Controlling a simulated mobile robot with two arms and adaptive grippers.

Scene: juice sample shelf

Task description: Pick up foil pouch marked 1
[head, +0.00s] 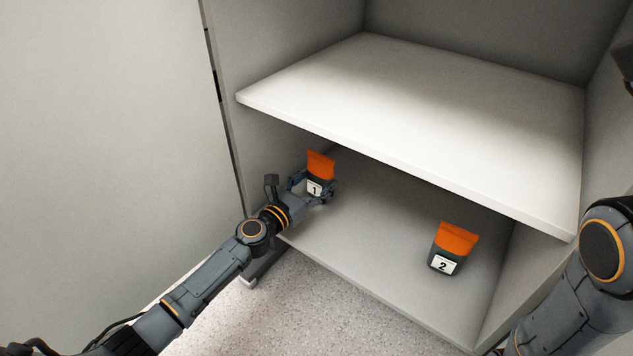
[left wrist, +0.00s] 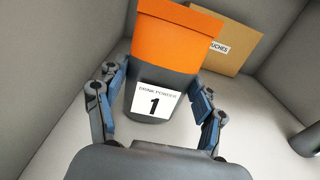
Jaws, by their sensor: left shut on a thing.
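The foil pouch marked 1 (head: 320,164) has an orange top, a dark grey body and a white label. It is upright at the left side of the lower compartment. My left gripper (head: 316,188) reaches in from the front left and is shut on this pouch. In the left wrist view the pouch (left wrist: 176,42) stands between the two blue-padded fingers (left wrist: 160,103), its label facing the camera. I cannot tell whether its base touches the compartment floor. My right gripper is out of view; only part of my right arm shows at the right edge.
A second orange and grey pouch, marked 2 (head: 455,240), stands apart to the right on the lower floor (head: 375,245). The upper shelf board (head: 420,120) overhangs the compartment. A labelled cardboard box (left wrist: 236,44) is behind pouch 1. The left cabinet wall is close to my left gripper.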

